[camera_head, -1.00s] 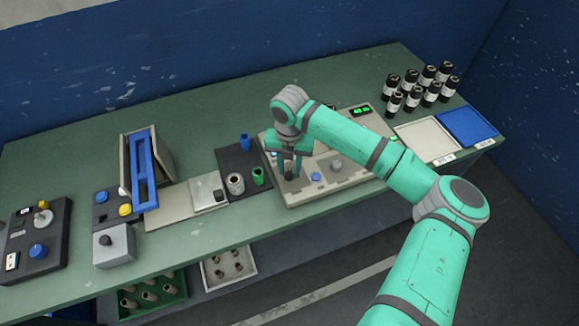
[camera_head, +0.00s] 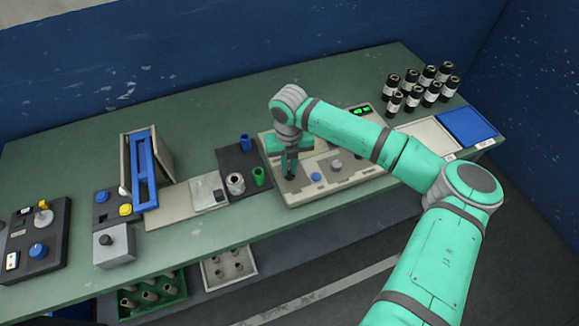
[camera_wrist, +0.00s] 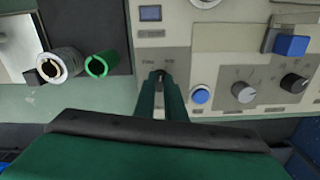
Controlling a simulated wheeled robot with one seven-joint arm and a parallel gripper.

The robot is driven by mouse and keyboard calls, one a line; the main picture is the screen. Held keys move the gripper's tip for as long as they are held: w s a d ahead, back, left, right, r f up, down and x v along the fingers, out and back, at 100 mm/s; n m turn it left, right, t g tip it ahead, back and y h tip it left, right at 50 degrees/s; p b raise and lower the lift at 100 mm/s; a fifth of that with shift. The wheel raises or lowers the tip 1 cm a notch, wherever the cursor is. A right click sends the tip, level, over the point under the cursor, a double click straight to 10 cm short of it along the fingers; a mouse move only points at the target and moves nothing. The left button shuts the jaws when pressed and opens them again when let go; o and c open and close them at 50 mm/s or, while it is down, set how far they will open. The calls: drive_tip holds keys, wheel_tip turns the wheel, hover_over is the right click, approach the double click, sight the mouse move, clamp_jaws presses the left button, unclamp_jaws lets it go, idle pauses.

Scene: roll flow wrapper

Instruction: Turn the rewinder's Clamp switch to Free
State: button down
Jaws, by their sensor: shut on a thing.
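The rewinder (camera_head: 345,180) is a beige machine with a front panel at the right middle of the table. Its Clamp switch (camera_wrist: 160,73) is a small dark knob on the left of the panel, with a small, blurred label on each side. My gripper (camera_head: 289,176) points down at that corner of the panel. In the wrist view my gripper's fingers (camera_wrist: 161,90) are close together and shut on the switch. The fingers cover most of the switch, so I cannot tell which way it points.
Right of the switch are a blue button (camera_wrist: 200,96), a grey knob (camera_wrist: 243,92) and a black knob (camera_wrist: 294,83). A green tube (camera_head: 258,177) and a pale roll (camera_head: 236,184) stand on a dark mat to the left. Several black bottles (camera_head: 432,93) stand at the back right.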

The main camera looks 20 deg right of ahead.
drive_tip(key=n, duration=0.3)
drive_tip(key=shift+n, duration=0.4)
drive_tip(key=shift+a+n, duration=0.15)
drive_tip(key=shift+n, duration=1.85)
drive_tip(key=c, duration=1.8)
unclamp_jaws()
wheel_tip(320, 180, up, 11)
drive_tip(key=shift+f, duration=0.1)
